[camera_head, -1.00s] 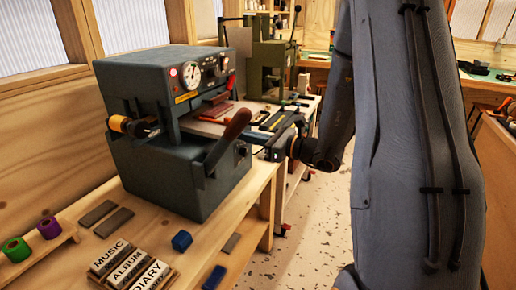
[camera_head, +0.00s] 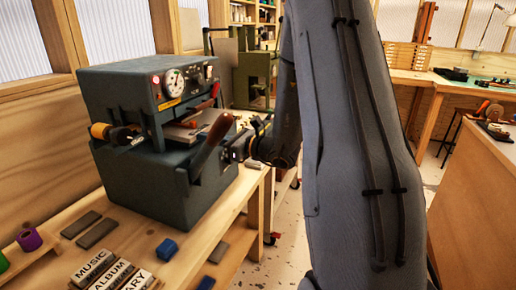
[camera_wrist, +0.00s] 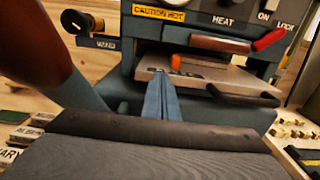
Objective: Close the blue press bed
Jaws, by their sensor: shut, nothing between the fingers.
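The blue-grey press (camera_head: 140,185) stands on the wooden bench, with a gauge on its upper head. Its bed (camera_wrist: 215,78) is a flat plate sticking out partly under the head, with a dark front handle (camera_wrist: 243,97) and a small orange piece on top. The bed also shows in the head view (camera_head: 180,133), partly hidden by the brown-handled lever. My gripper (camera_wrist: 161,80) is shut and empty, its tips at the bed's front edge; whether they touch it I cannot tell. In the head view its tips are hidden behind the lever.
The brown lever (camera_head: 214,138) rises close beside my gripper. A red-handled lever (camera_wrist: 270,39) sits above the bed. Type blocks (camera_head: 112,275), grey bars (camera_head: 96,233) and a blue block (camera_head: 167,249) lie on the bench front. A green machine (camera_head: 252,80) stands behind.

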